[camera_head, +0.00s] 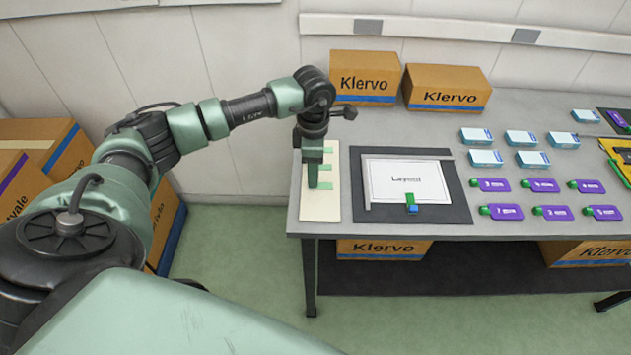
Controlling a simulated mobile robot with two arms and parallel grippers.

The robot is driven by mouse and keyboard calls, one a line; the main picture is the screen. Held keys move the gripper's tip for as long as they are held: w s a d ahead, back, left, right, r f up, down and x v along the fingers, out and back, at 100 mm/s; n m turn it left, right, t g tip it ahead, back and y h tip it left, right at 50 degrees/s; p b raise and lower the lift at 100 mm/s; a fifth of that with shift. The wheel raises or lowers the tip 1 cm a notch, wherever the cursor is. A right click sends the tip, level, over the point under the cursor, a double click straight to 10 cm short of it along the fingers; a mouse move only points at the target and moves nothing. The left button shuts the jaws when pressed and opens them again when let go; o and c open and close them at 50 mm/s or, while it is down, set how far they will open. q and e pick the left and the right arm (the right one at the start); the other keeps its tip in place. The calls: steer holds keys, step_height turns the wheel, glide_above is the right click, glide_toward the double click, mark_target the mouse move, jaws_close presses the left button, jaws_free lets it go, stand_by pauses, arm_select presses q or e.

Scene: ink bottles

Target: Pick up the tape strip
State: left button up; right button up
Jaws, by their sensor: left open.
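A narrow cream board (322,211) lies at the left end of the grey table. Several short green tape strips lie on it, one (327,186) nearest the front and another (328,167) behind it. My left gripper (313,184) points down over the board, at the left ends of the strips, and hides part of them. It is open, with nothing visible between its fingers. I cannot tell whether it touches a strip. My right gripper is out of view.
Right of the board, a dark mat (453,203) bears a white layout sheet (400,177) with a small green and blue piece (411,204) at its front edge. Purple bottles (494,184) and pale blue boxes (476,135) stand or lie farther right. Klervo cartons (365,78) stand behind.

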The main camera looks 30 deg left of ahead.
mark_target(321, 184)
arm_select(q)
steer(key=shift+w+f+p, duration=0.1)
steer(key=shift+f+p, duration=0.35)
steer(key=shift+f, duration=1.45)
steer(key=c, duration=0.9)
steer(key=shift+c, duration=0.2)
steer(key=shift+r, duration=0.15)
